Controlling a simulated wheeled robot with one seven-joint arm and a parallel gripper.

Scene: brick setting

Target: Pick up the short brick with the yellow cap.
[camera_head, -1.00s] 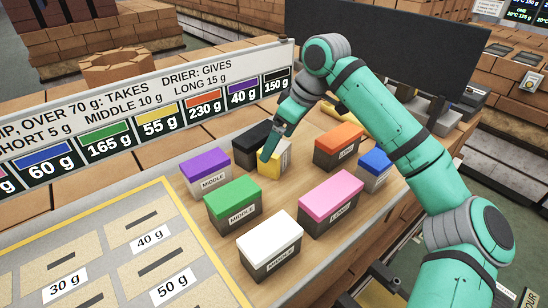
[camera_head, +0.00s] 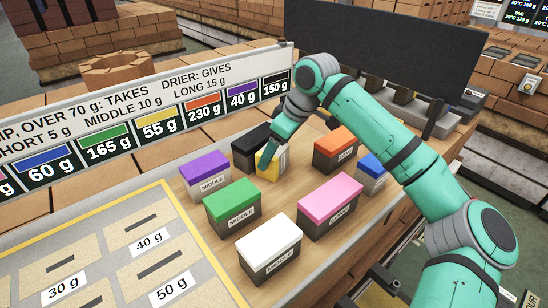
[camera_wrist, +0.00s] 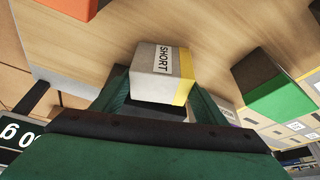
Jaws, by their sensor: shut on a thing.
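The short brick with the yellow cap (camera_head: 271,169) is in the middle of the group of capped bricks on the wooden bench top, beside the black-capped brick (camera_head: 250,140). In the wrist view the brick (camera_wrist: 154,62) shows its "SHORT" label, grey body and a strip of yellow cap. My gripper (camera_head: 268,158) reaches down onto it from above and is shut on it, one finger on each side. The gripper hides part of the cap in the head view. I cannot tell whether the brick's base touches the bench.
Purple (camera_head: 205,166), green (camera_head: 231,200), white (camera_head: 270,241), pink (camera_head: 332,200), orange (camera_head: 335,143) and blue (camera_head: 372,168) capped bricks stand close around. A signboard (camera_head: 150,105) runs behind at left. A tray with weight-marked pads (camera_head: 120,255) lies at front left.

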